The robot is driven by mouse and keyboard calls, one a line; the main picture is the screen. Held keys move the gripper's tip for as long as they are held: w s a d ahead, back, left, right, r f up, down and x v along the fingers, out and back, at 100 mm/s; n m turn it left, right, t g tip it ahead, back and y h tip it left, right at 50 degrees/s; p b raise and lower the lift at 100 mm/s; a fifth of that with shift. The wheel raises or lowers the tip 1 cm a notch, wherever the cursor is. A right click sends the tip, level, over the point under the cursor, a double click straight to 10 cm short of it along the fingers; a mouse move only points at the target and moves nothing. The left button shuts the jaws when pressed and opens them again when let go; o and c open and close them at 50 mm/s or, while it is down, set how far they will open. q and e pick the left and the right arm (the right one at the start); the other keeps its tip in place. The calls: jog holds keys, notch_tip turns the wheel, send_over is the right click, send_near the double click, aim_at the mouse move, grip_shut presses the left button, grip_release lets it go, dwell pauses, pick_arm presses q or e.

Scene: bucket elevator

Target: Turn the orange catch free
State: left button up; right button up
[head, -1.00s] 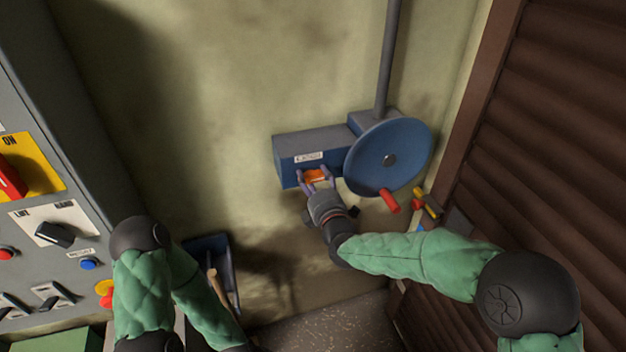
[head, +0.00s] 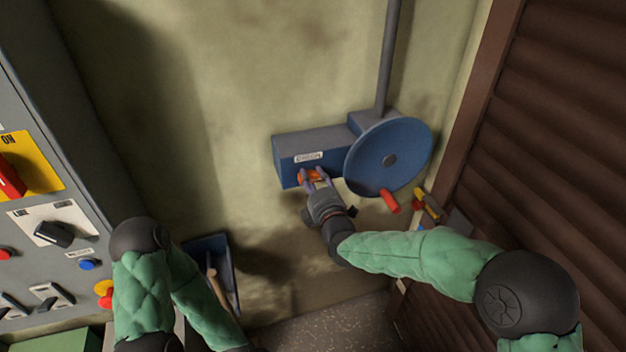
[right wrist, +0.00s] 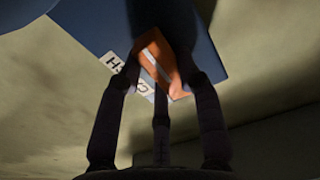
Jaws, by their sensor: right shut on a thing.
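The orange catch (head: 309,176) sits on the front of the blue box (head: 288,163), under a small white label (head: 308,157). My right gripper (head: 314,178) is shut on the catch, its fingers on either side of it. In the right wrist view the catch (right wrist: 162,65) shows between the dark fingers, tilted, with a pale stripe along it; the fingers hide part of it. My left arm comes in at lower left, but its gripper cannot be made out.
A grey control panel (head: 60,190) is at left and a brown slatted shutter (head: 545,150) at right.

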jog(key=m+b, duration=0.1)
jog(key=m, duration=0.1)
jog(key=m+b, duration=0.2)
jog(key=shift+d+f+m+b, duration=0.1)
jog(key=shift+f+m+b, duration=0.1)
jog(key=shift+m+b, duration=0.1)
jog(key=m+b, duration=0.3)
jog(key=m, duration=0.1)
jog(key=shift+d+f+m, duration=0.1)
jog(key=shift+m, duration=0.2)
jog(key=m+b, duration=0.3)
jog(key=m, duration=0.1)
jog(key=shift+w+f, duration=0.1)
jog(key=shift+m+b, duration=1.3)
jog(key=shift+m, duration=0.7)
jog(key=o, duration=1.1)
jog(key=shift+o, duration=0.2)
jog(key=shift+d, duration=0.1)
